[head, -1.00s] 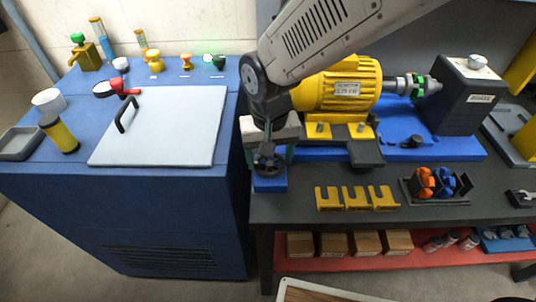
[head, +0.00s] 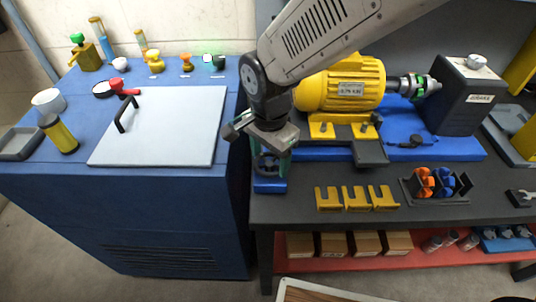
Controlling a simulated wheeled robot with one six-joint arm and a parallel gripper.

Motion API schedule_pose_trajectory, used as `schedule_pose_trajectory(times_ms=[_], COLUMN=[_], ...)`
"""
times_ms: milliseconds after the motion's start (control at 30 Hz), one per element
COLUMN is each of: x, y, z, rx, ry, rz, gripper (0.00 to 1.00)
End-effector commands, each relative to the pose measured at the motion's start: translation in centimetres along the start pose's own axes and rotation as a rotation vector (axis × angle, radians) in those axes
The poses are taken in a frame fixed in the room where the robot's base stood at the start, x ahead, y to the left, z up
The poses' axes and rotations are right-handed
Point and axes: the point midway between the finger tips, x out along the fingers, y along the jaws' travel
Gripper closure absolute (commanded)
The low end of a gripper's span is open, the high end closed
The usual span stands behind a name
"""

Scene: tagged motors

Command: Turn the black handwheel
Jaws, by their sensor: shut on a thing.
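The black handwheel (head: 268,168) is at the front left corner of the dark bench, on a small blue mount (head: 270,186). It is partly hidden under my gripper. My gripper (head: 270,157) points down from above and is shut on the handwheel. Its wide grey body is turned at a slant, with one end reaching out to the left over the bench edge. The exact contact of the fingers with the wheel is partly hidden.
A yellow motor (head: 341,84) on a blue base stands right of my gripper, coupled to a dark brake box (head: 468,95). Yellow forked shims (head: 356,197) and a black holder (head: 435,187) lie in front. A blue cabinet (head: 150,200) with a white lid (head: 170,130) stands left.

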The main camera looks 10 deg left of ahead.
Motion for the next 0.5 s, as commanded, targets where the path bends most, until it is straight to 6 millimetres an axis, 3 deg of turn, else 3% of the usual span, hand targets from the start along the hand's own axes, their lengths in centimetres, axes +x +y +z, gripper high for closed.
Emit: schedule_pose_trajectory(times_ms=[500], x=[0.02], y=[0.04], z=[0.21], rx=[0.487], ry=[-0.003], rz=[0.003], gripper=[0.55])
